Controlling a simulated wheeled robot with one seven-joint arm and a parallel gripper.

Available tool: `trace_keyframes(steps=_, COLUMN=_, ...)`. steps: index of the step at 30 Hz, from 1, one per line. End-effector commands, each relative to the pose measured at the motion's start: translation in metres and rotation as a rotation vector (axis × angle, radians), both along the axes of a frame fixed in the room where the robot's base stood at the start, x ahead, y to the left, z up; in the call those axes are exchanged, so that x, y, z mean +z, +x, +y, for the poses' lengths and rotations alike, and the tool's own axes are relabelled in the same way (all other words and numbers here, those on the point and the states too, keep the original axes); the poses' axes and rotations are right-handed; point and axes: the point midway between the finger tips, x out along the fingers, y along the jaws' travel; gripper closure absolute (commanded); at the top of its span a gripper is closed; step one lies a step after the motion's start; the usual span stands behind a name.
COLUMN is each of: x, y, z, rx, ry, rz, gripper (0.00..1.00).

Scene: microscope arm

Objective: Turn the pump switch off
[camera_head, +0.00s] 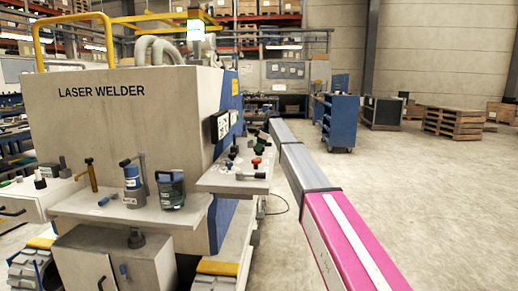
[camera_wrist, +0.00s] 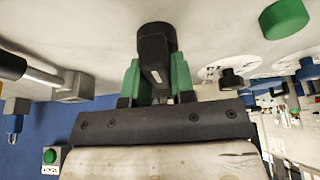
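In the wrist view, my gripper (camera_wrist: 156,76) has its two green fingers on either side of a black handle (camera_wrist: 153,42). Both fingers appear to touch its sides. The handle projects from the pale panel (camera_wrist: 100,30). I cannot read a label that tells whether this handle is the pump switch. In the head view, the control panel (camera_head: 228,183) juts from the laser welder, with several small knobs and levers on it. My arm reaches to its far side, where the gripper is too small to make out clearly.
In the wrist view, a green button (camera_wrist: 285,18) and a black dial knob (camera_wrist: 231,78) lie to the right, and a grey lever mount (camera_wrist: 72,86) to the left. The laser welder (camera_head: 125,115) fills the left of the head view. Open floor (camera_head: 430,210) lies right.

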Motion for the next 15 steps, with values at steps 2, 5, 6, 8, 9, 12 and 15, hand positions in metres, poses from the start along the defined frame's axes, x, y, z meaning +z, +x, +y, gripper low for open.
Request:
trace_keyframes(steps=2, x=0.0000, y=-0.0002, z=-0.0004, rx=0.002, ry=-0.002, rz=-0.001, gripper=0.54)
trace_keyframes(steps=5, x=0.0000, y=-0.0001, z=-0.0004, rx=0.002, ry=-0.001, rz=-0.001, gripper=0.51)
trace_keyframes(steps=6, x=0.0000, y=-0.0001, z=-0.0003, rx=0.001, ry=-0.001, rz=0.000, gripper=0.51)
trace_keyframes(steps=8, x=0.0000, y=-0.0001, z=-0.0002, rx=0.001, ry=-0.001, rz=0.000, gripper=0.51)
trace_keyframes(steps=9, x=0.0000, y=-0.0001, z=-0.0002, rx=0.001, ry=-0.001, rz=0.000, gripper=0.51)
trace_keyframes(steps=12, x=0.0008, y=0.0000, z=-0.0006, rx=0.001, ry=-0.001, rz=0.000, gripper=0.51)
trace_keyframes(steps=15, x=0.0048, y=0.0002, z=-0.0021, rx=0.000, ry=0.000, rz=-0.001, gripper=0.51)
